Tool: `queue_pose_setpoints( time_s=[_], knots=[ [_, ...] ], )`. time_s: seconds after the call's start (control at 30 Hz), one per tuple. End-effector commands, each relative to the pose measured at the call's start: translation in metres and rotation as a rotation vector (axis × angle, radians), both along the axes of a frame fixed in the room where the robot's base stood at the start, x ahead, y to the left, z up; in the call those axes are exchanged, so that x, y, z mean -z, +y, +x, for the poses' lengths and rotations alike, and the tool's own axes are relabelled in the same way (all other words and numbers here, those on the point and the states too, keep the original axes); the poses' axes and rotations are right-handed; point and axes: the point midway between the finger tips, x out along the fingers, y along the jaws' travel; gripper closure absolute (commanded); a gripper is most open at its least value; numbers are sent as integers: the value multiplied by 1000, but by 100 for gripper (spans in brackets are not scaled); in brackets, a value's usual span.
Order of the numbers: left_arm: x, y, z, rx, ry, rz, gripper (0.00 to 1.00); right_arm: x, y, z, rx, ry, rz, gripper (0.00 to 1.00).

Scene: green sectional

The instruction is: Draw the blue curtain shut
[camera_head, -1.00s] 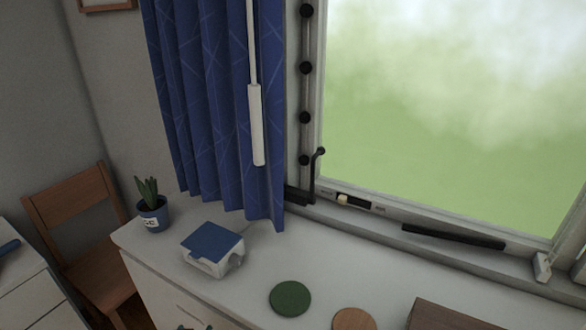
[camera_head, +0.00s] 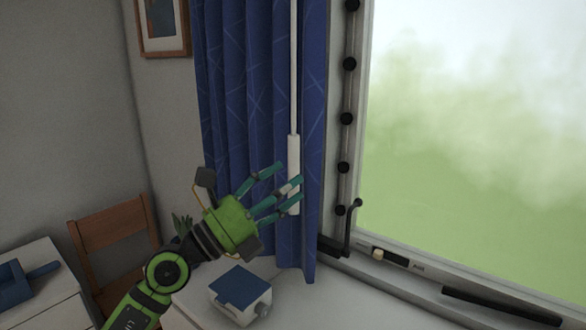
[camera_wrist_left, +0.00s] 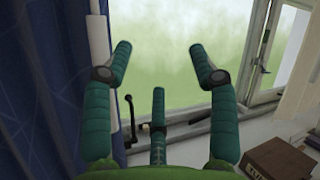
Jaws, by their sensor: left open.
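The blue curtain (camera_head: 232,85) hangs bunched at the left side of the window, leaving the glass (camera_head: 470,120) uncovered. A white wand (camera_head: 294,150) with a thick handle hangs in front of the curtain's right part. My left gripper (camera_head: 285,188) is open, its teal fingers spread in front of the curtain by the wand handle; one finger overlaps the handle. I cannot tell whether a finger touches the wand. My right gripper is out of view.
A white box with a blue top (camera_head: 240,292) stands on the cabinet below the curtain. A potted plant (camera_head: 182,226) is partly hidden behind my left arm. A wooden chair (camera_head: 112,240) stands at left. A black window handle (camera_head: 354,225) rises beside the curtain's right edge.

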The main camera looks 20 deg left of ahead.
Motion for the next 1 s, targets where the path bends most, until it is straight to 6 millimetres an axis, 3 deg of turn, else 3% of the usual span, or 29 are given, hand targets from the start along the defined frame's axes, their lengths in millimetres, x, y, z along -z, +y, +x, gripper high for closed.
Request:
queue_pose_setpoints(
  time_s=[0.1,0.3,0.43,0.8,1.0],
  knots=[
    [1,16,24,-115,-16,347,41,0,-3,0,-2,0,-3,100],
    [6,51,46,-255,27,615,41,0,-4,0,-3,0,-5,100],
    [5,52,55,-273,37,644,41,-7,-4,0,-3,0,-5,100],
    [4,24,100,-270,36,640,41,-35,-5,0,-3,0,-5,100],
    [7,18,108,-270,35,643,41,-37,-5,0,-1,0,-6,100]
  ],
)
